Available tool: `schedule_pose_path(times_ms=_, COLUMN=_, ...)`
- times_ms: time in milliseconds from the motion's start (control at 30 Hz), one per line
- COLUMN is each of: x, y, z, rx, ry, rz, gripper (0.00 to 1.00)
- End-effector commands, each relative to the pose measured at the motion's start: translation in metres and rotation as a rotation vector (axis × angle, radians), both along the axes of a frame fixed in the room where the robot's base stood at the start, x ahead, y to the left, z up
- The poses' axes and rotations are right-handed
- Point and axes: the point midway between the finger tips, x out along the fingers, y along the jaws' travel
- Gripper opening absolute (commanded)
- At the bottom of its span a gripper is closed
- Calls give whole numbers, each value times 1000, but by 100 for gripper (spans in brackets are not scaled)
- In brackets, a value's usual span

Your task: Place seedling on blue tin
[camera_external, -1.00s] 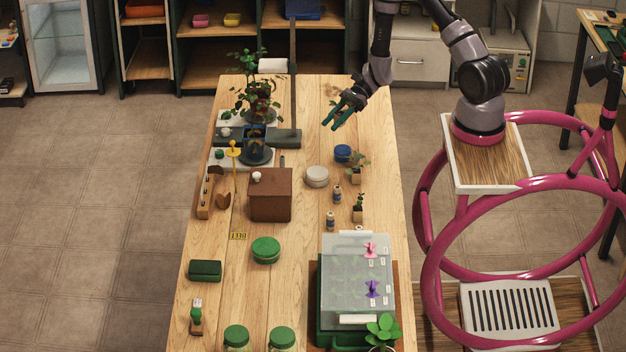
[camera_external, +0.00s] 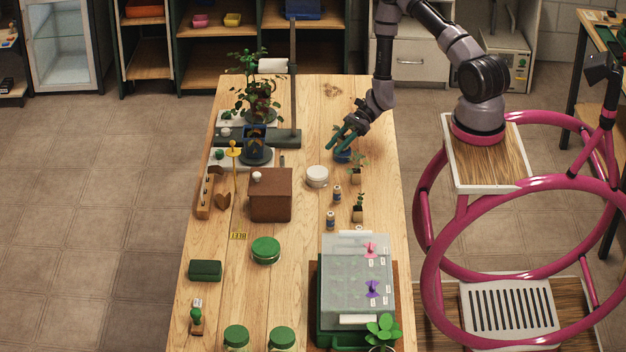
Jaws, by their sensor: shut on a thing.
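A low round blue tin (camera_external: 342,157) stands on the right side of the wooden table, partly hidden by my gripper. My gripper (camera_external: 341,149) has its teal fingers down at the tin and is shut on it. The tin appears to be still at table height. A leafy seedling in a small brown pot (camera_external: 356,176) stands just to the front right of the tin, close to my gripper. A second seedling in a similar pot (camera_external: 358,213) stands further forward.
A white round tin (camera_external: 317,177) and small bottles (camera_external: 337,194) stand nearby. A brown box (camera_external: 270,195) is to the left. A clear-lidded tray (camera_external: 345,260) fills the front right. The table's back right is clear.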

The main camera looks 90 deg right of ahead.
Motion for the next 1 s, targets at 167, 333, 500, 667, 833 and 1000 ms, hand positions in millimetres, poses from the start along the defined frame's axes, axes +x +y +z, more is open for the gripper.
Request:
schedule_pose_path(times_ms=167, x=0, y=0, z=0, rx=0, ry=0, rz=0, gripper=0)
schedule_pose_path(times_ms=333, x=0, y=0, z=-2, rx=0, ry=0, rz=0, gripper=64)
schedule_pose_path(times_ms=500, x=0, y=0, z=-2, rx=0, ry=0, rz=0, gripper=64)
schedule_pose_path(times_ms=667, x=0, y=0, z=-1, rx=0, ry=0, rz=0, gripper=64)
schedule_pose_path(times_ms=833, x=-9, y=-11, z=7, rx=-1, ry=-1, rz=-2, gripper=64)
schedule_pose_path(times_ms=1000, x=-33, y=-35, z=21, rx=-2, ry=-1, rz=-3, gripper=64)
